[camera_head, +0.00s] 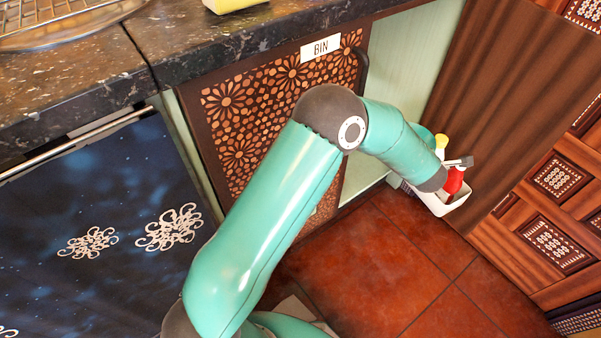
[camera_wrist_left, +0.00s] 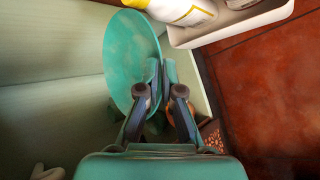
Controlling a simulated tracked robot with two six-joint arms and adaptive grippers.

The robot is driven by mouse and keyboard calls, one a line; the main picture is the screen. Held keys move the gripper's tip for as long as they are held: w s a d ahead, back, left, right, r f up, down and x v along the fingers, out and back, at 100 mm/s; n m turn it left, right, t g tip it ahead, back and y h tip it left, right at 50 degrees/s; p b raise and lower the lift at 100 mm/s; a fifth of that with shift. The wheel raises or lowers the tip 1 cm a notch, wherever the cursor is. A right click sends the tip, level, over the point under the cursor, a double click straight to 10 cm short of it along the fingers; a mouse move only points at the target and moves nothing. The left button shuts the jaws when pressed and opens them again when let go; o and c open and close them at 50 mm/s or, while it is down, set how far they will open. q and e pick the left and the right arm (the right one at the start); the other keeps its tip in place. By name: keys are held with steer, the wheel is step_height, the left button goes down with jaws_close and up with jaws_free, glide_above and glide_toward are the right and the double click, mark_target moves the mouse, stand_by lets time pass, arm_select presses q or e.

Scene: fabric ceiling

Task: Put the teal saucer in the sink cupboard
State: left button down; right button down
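The teal saucer (camera_wrist_left: 132,60) shows in the left wrist view as a tilted disc. My left gripper (camera_wrist_left: 160,72) has its fingers close together on the saucer's right rim, holding it. Pale green panels (camera_wrist_left: 60,70) lie behind the saucer in that view. In the head view my teal arm reaches past the BIN door to a pale green cupboard interior (camera_head: 415,55). The left fingers are hidden there, and a small teal edge (camera_head: 426,136) near the wrist may be the saucer. My right gripper is not in view.
A white caddy (camera_head: 436,203) with bottles stands by my left wrist; it also shows in the wrist view (camera_wrist_left: 235,24). The patterned BIN door (camera_head: 235,115) is left of the opening, below the dark counter (camera_head: 210,45). Red floor tiles (camera_head: 370,265) are clear.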

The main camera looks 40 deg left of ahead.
arm_select(q)
steer(key=w+a+f+n+y, duration=0.1)
steer(key=w+a+f, duration=0.25)
steer(key=a, duration=0.45)
steer(key=w+a+f+n+y, duration=0.1)
steer(key=w+a+f, duration=0.2)
steer(key=a+f, duration=0.35)
steer(key=shift+g, duration=0.3)
steer(key=f+b, duration=0.3)
steer(key=f, duration=0.3)
steer(key=f+b, duration=0.3)
steer(key=f, duration=0.3)
steer(key=a+f+b, duration=0.1)
steer(key=f+b, duration=0.2)
steer(key=f, duration=0.3)
steer(key=shift+w+f, duration=0.1)
steer(key=shift+w, duration=0.15)
steer(key=shift+a, duration=0.1)
steer(key=c, duration=1.6)
jaws_free()
